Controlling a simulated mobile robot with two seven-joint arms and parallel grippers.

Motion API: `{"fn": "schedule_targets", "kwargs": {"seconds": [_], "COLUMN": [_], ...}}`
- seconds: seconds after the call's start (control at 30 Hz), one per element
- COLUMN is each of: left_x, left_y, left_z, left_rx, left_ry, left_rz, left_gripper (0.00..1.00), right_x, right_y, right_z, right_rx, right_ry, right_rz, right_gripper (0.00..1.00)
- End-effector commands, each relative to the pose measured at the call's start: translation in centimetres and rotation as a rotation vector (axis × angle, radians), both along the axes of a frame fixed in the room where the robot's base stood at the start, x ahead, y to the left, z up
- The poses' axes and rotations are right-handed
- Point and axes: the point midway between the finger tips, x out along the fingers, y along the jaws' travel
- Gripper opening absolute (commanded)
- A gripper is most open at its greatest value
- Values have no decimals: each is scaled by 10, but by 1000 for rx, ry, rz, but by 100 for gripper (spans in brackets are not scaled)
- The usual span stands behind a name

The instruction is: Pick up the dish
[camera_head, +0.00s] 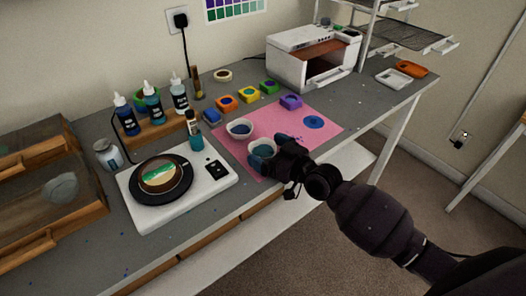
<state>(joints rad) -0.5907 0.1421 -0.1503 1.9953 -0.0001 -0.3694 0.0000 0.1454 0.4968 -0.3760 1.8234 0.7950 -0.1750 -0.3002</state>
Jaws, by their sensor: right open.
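A round dish (159,175) with a green, white and brown inside sits on a black disc on the white device at the left. Two small pale cups with dark blue contents stand on the pink mat (312,107): a farther cup (239,128) and a nearer cup (262,147). My right gripper (272,161) is open at the right side of the nearer cup. It covers part of that cup, and I cannot tell whether it touches it. My left gripper is not in view.
Bottles on a wooden rack (155,130) and a loose bottle (194,138) stand behind the white device (214,185). Several coloured blocks line the mat's back edge. A white box-shaped machine (297,75) stands at the back right. The table's front edge runs below my right arm.

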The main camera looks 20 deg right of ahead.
Motion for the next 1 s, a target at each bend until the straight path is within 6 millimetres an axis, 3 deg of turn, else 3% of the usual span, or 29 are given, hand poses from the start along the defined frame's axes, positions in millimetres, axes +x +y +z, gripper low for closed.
{"fn": "schedule_targets", "kwargs": {"seconds": [0.37,0.67,1.0], "left_x": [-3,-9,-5], "left_y": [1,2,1], "left_z": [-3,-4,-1], "left_rx": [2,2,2], "left_ry": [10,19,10], "left_rz": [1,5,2], "left_gripper": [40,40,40], "right_x": [9,9,9], "right_y": [6,6,6], "right_z": [-2,-2,4], "right_rx": [0,0,-2], "right_ry": [2,2,-1], "right_rz": [0,0,1], "right_gripper": [100,56,54]}}
